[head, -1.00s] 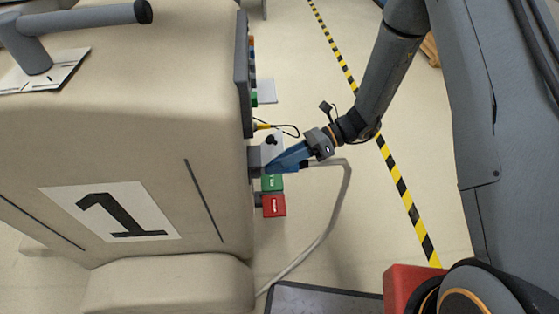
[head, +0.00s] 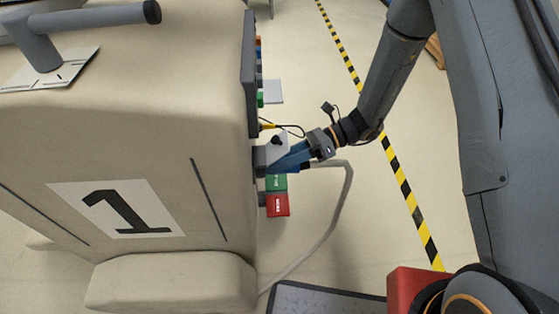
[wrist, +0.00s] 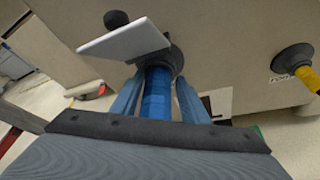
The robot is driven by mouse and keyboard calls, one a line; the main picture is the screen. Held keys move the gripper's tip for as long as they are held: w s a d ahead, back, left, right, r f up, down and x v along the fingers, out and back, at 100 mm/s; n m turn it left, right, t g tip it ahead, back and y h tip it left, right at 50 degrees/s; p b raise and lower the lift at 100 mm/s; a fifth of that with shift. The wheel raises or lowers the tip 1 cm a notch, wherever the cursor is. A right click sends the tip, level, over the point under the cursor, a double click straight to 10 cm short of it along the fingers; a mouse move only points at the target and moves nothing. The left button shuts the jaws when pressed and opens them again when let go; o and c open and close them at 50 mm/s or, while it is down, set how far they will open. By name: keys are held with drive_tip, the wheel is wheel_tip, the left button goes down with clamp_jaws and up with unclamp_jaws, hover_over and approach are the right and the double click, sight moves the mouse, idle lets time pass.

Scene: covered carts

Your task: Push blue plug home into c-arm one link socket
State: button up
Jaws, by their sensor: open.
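The blue plug (wrist: 157,92) points into a round dark socket (wrist: 172,58) on the side of the covered cart (head: 165,130). Its front end meets the dark collar; how deep it sits I cannot tell. My gripper (wrist: 157,100) is open, with one blue finger on each side of the plug. In the head view my gripper (head: 290,160) is at the cart's side panel, and its fingers hide most of the plug. A white flap (wrist: 125,40) with a dark knob stands out beside the socket.
A yellow plug (wrist: 302,75) is at another socket to the right in the wrist view. Green (head: 276,183) and red (head: 277,205) blocks sit just below my gripper in the head view. A pale cable (head: 335,215) loops down. Striped tape (head: 400,185) crosses open floor.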

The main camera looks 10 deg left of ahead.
sight(305, 165)
drive_tip(key=shift+s+a+r, duration=0.1)
drive_tip(key=shift+s, duration=0.25)
drive_tip(key=p+v, duration=0.1)
drive_tip(key=v, duration=0.7)
drive_tip(key=shift+w, duration=0.3)
